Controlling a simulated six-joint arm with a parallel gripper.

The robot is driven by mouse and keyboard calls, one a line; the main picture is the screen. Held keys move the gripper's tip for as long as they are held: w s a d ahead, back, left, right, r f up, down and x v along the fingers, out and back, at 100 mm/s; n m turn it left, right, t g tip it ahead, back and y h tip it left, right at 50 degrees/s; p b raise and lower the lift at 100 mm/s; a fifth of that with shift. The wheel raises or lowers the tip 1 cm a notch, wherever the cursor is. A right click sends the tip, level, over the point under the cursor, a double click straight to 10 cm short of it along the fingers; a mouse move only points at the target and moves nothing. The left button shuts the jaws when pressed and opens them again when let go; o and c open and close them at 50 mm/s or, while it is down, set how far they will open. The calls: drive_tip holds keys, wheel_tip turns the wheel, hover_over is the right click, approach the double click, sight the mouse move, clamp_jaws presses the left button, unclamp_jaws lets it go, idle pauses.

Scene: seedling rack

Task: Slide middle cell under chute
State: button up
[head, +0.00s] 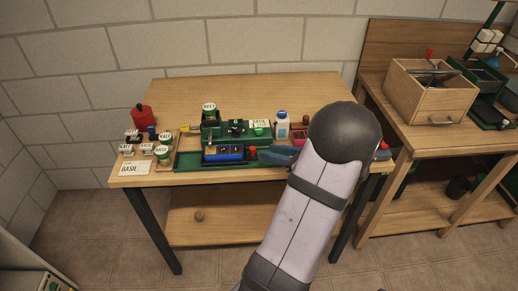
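A small blue tray (238,154) with dark cells sits in a green track (190,161) along the front of the table. I cannot make out its middle cell's contents. A green stand (238,131) rises right behind it. A blue-grey shape (280,155) shows left of the arm, too unclear to identify.
At left are a red bottle (142,116), small labelled pots (163,153) and a BASIL card (135,169). A white bottle with a blue cap (282,125) stands right of the green stand. The table's back (270,84) is clear. A wooden box (428,92) sits on the right bench.

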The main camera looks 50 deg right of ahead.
sight(254, 150)
drive_tip(key=shift+p+x, duration=0.4)
drive_tip(key=shift+x, duration=2.75)
clamp_jaws()
